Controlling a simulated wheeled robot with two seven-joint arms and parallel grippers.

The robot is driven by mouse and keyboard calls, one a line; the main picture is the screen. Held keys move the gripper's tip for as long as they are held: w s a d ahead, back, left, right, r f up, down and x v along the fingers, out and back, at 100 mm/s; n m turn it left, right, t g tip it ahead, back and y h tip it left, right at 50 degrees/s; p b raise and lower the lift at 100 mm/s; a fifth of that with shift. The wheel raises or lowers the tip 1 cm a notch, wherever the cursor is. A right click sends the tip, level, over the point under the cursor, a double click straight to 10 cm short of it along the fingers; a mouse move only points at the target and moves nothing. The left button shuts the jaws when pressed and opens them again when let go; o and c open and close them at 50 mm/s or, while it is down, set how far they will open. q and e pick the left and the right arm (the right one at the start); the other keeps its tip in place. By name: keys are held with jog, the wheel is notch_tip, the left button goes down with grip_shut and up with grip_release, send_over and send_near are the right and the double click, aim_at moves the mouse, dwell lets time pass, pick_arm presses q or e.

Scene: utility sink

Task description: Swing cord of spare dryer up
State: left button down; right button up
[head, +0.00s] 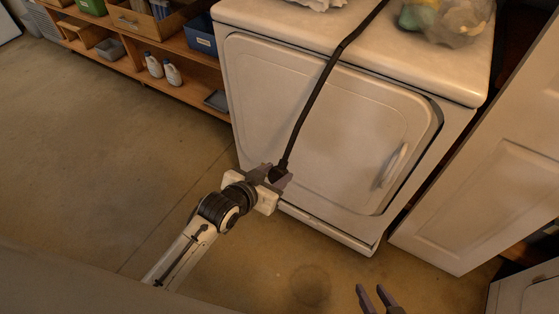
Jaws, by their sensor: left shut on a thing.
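A white dryer (290,126) stands at the centre of the head view with its front door shut. A black cord (320,88) runs from the top of the dryer down across its front. My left gripper (279,173) is shut on the lower end of the cord, in front of the dryer's lower left area. The very end of the cord is partly hidden by the fingers. My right gripper (376,298) is at the bottom edge, low over the floor, its two fingers apart and nothing visible between them.
Wooden shelves (130,64) with bins and two white bottles (163,69) stand at the upper left. Bagged items (445,20) lie on the dryer top. A white panelled door (490,165) stands close at the right. The floor (90,130) at left is clear.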

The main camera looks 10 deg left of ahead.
pick_arm(q)
jog(key=shift+s+a+r+p, duration=0.1)
jog(key=shift+s+r+p, duration=0.2)
jog(key=shift+s+p, duration=0.15)
jog(key=c, duration=1.1)
grip_release()
jog(key=shift+w, duration=0.1)
jog(key=v, duration=1)
jog(key=shift+r, duration=0.15)
